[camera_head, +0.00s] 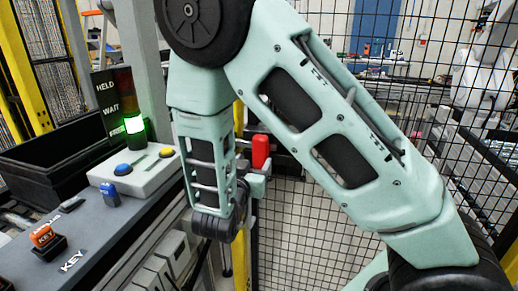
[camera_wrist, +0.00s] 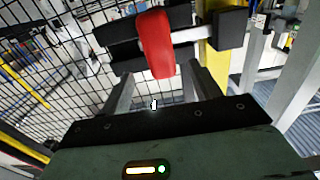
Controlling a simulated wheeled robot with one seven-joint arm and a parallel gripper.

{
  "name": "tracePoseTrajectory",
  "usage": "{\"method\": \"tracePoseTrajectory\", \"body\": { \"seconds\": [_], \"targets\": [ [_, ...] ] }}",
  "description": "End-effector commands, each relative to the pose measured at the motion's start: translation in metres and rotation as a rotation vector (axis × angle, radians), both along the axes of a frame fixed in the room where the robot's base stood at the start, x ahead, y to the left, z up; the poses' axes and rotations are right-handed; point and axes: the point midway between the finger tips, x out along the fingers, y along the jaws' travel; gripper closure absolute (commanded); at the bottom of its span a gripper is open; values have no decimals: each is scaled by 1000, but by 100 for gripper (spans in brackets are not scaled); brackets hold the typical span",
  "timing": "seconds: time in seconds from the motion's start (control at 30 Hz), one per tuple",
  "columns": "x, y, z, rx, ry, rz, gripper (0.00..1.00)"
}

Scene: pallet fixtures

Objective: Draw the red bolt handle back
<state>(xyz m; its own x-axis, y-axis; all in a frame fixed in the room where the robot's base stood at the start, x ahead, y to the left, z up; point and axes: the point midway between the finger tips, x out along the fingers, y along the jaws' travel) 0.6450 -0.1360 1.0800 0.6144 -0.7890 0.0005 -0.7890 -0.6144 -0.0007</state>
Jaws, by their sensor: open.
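The red bolt handle (camera_head: 260,151) shows just right of my forearm in the head view. In the wrist view the red handle (camera_wrist: 155,45) hangs from a dark bolt at the top centre, its rounded end towards me. My gripper (camera_wrist: 162,80) is open, with a grey finger on each side of the handle's lower end in the picture. I cannot tell whether either finger touches it.
A yellow post (camera_wrist: 217,60) stands beside the bolt, with black mesh fence around it. In the head view, a bench (camera_head: 100,228) at left carries an orange key (camera_head: 42,236), a blue piece (camera_head: 109,190) and a button box (camera_head: 135,172). The status light (camera_head: 134,123) glows green.

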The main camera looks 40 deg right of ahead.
Motion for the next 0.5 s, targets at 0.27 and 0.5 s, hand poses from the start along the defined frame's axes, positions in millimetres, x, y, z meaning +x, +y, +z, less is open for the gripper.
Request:
{"method": "tracePoseTrajectory", "body": {
  "seconds": [0.27, 0.5],
  "targets": [
    [29, -39, 2, -1, 1, -3, 37],
    [39, -51, 0, 0, 1, 1, 37]
  ]
}}
